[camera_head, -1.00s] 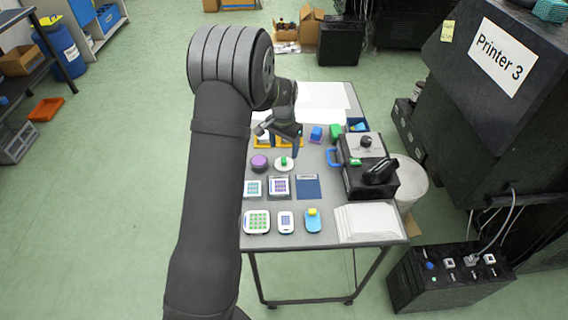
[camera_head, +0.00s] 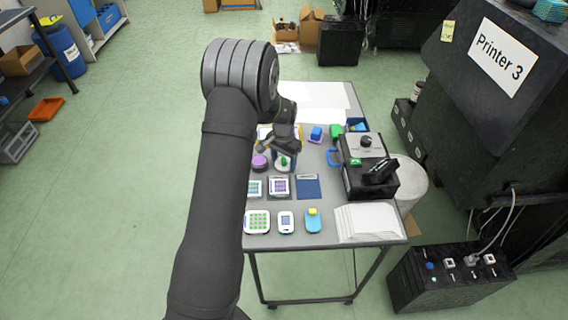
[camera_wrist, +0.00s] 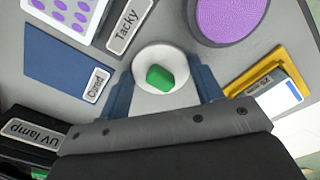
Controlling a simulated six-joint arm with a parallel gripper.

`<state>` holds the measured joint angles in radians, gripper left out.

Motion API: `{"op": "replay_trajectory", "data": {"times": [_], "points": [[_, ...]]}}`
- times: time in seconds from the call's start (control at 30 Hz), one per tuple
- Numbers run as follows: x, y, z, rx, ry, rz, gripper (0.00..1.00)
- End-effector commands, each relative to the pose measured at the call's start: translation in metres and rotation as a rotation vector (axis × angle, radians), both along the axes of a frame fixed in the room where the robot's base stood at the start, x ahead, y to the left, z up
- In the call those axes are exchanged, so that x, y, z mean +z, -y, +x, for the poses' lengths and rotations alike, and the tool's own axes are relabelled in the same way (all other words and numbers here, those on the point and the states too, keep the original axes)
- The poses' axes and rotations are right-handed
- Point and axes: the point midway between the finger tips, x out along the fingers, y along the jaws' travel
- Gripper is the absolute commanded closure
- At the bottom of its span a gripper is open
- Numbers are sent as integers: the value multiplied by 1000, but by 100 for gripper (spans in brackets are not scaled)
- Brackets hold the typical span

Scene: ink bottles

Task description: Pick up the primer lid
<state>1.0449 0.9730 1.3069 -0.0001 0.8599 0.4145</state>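A small green lid-like piece (camera_wrist: 160,78) sits on a round white dish (camera_wrist: 147,54); I take it for the primer lid, though no label on it is readable. The green piece also shows in the head view (camera_head: 284,161). My gripper (camera_wrist: 163,84) is open, its two dark blue fingers on either side of the green piece and apart from it.
A purple round pad (camera_wrist: 228,18) lies beside the dish. The black UV lamp box (camera_head: 369,172) stands to the right on the table.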

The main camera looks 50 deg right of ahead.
Motion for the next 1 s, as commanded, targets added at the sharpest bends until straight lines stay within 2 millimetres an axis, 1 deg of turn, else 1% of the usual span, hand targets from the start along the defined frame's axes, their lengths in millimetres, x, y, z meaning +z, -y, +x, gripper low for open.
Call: {"op": "replay_trajectory", "data": {"times": [0.3, 0.43, 0.57, 0.67, 0.7, 0.73, 1.0], "points": [[1, 0, 0, 0, 0, 0, 62], [5, 0, 0, 0, 1, -1, 62], [17, 1, 0, 0, 1, -3, 62], [33, 1, 1, 0, 1, -3, 62], [42, 1, 0, 0, 1, -2, 62], [46, 1, -4, -2, 0, -1, 62], [81, 2, -68, -5, 0, -1, 62]]}}
